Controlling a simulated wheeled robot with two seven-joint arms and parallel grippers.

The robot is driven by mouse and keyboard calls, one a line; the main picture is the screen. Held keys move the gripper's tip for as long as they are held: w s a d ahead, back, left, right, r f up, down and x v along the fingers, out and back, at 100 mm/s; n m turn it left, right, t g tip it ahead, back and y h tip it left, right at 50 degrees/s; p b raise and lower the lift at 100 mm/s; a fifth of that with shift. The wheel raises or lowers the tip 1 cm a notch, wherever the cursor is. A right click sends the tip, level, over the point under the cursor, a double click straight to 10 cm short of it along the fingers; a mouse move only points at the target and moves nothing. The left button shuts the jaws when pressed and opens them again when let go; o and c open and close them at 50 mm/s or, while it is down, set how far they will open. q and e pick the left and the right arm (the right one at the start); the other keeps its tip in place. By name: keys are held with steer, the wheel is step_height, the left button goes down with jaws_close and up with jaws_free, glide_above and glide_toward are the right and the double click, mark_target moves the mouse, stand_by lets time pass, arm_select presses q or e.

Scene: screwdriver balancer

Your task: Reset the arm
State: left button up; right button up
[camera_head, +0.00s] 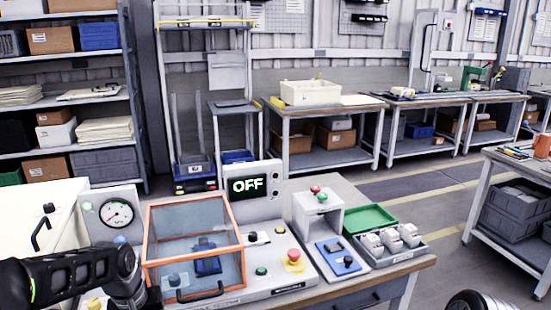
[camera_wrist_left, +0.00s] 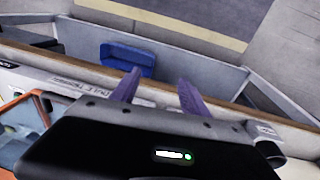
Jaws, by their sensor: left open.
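My left arm enters the camera_head view from the lower left. Its wrist end is beside the lower left corner of the orange-framed clear cover (camera_head: 193,245) on the workbench. In the left wrist view my left gripper (camera_wrist_left: 156,82) has its two purple fingers apart, with nothing between them. It is over the bench's front edge. Part of the orange frame (camera_wrist_left: 38,108) shows at the lower left there. My right gripper is not in view; a dark rounded part shows at the bottom right of the camera_head view. The display (camera_head: 250,185) reads OFF.
The bench also holds a gauge (camera_head: 117,214), a red emergency button (camera_head: 294,256), a blue switch box (camera_head: 341,260), a green tray (camera_head: 370,218) and a grey tray with white parts (camera_head: 390,240). A blue bin (camera_wrist_left: 127,59) lies below the bench edge.

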arm_select(q)
steer(key=s+d+f+m+h, duration=0.1)
steer(key=s+d+f, duration=0.2)
steer(key=d+f, duration=0.45)
steer(key=s+d+f+m+h, duration=0.1)
steer(key=s+d+f+h, duration=0.3)
steer(key=f, duration=0.6)
steer(key=s+d+f, duration=0.5)
steer(key=s, duration=0.2)
steer(key=s+d+f+y, duration=0.1)
steer(key=s+d+f, duration=0.4)
steer(key=s, duration=0.3)
steer(key=shift+s+d+f+g, duration=0.2)
steer(key=shift+d+f+g, duration=0.05)
steer(key=shift+d+g, duration=0.05)
